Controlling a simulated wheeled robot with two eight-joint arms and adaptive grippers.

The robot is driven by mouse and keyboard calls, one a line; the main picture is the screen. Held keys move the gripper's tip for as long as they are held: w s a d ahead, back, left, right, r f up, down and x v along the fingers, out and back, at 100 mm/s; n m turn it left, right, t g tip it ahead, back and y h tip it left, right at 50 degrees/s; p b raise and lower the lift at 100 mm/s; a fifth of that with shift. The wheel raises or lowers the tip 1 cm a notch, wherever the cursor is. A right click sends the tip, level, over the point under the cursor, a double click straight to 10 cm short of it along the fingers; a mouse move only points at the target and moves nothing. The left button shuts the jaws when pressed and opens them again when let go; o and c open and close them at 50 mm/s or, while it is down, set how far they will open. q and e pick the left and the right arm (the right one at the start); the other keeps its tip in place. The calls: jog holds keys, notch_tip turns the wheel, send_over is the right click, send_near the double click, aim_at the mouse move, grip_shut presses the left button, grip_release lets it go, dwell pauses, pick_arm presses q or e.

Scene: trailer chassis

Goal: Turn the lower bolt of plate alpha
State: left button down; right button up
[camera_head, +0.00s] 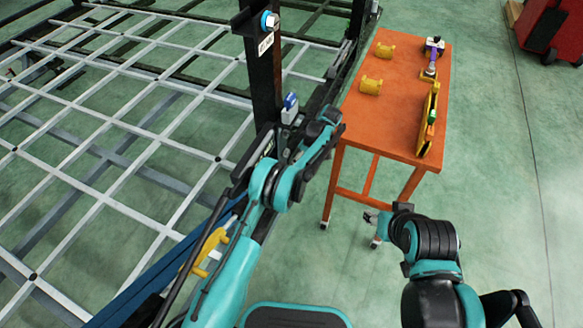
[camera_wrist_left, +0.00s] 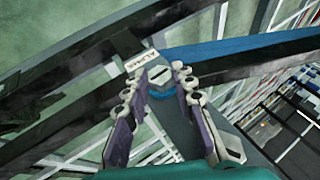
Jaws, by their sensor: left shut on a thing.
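A black upright post (camera_head: 263,85) of the chassis carries a blue-ringed bolt (camera_head: 269,21) with a white label (camera_head: 265,44) under it. In the left wrist view a white label (camera_wrist_left: 141,62) reading roughly ALPHA lies just beyond my left gripper (camera_wrist_left: 161,76). Its fingers are shut on a grey bolt head (camera_wrist_left: 160,84), seen small and partly hidden between the tips. In the head view my left arm mostly hides this place; a white and blue finger part (camera_head: 290,108) shows beside the post. My right gripper (camera_head: 375,219) is low, away from the post; its opening is unclear.
A grey lattice frame (camera_head: 110,95) fills the left. A red cabinet (camera_head: 555,25) stands far right. Floor at right is clear.

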dwell(0.3)
pick_arm(q)
jog(key=c, duration=1.2)
grip_release()
jog(key=shift+d, duration=0.1)
